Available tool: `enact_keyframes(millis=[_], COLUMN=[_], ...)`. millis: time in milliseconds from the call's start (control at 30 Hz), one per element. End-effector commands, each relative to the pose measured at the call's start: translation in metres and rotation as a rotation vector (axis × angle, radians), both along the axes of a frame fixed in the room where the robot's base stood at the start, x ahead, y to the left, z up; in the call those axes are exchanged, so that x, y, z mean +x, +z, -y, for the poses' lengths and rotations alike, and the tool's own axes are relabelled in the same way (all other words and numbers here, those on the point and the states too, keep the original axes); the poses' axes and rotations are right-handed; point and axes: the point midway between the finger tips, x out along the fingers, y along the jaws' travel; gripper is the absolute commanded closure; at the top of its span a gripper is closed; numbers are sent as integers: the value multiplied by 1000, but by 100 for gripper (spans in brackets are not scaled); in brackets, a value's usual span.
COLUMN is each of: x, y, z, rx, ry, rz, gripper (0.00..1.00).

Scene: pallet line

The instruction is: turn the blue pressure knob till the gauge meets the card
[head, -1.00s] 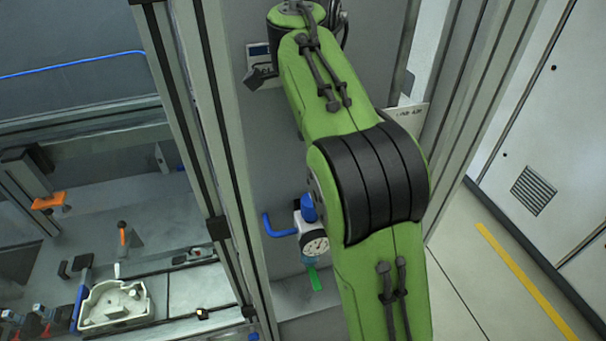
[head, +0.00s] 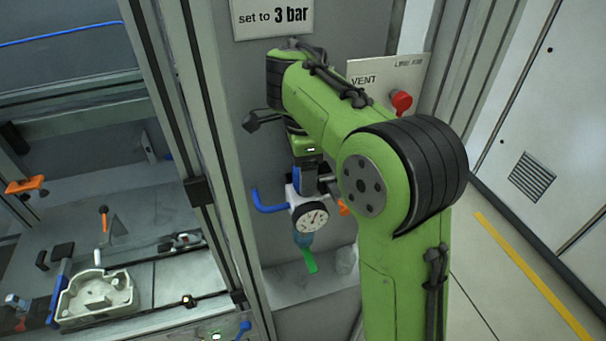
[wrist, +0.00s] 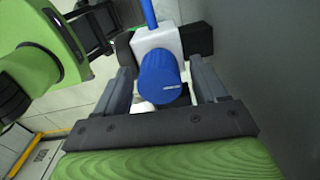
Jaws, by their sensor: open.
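The blue pressure knob (wrist: 161,78) sits on the white regulator body (wrist: 158,41) in the wrist view. My gripper (wrist: 162,72) is open, with one finger on each side of the knob and a narrow gap to each. In the head view my gripper (head: 310,172) is above the regulator, and the knob is mostly hidden by it. The round white gauge (head: 310,217) faces the head camera; its needle is visible, but the value is too small to read. The card (head: 273,16) on the panel above reads "set to 3 bar".
A red knob (head: 401,101) stands on the VENT plate (head: 366,80) at right. A frame post (head: 213,150) stands close on the left.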

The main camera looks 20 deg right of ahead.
Motion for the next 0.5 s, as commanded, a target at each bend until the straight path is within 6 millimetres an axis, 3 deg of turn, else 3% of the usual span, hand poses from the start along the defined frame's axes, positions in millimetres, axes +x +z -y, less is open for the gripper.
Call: enact_keyframes(millis=[100, 433, 500], x=[0, 0, 0], y=[2, 2, 2], z=[0, 0, 0], rx=[0, 0, 0], ry=[0, 0, 0], rz=[0, 0, 0], gripper=[30, 81, 84])
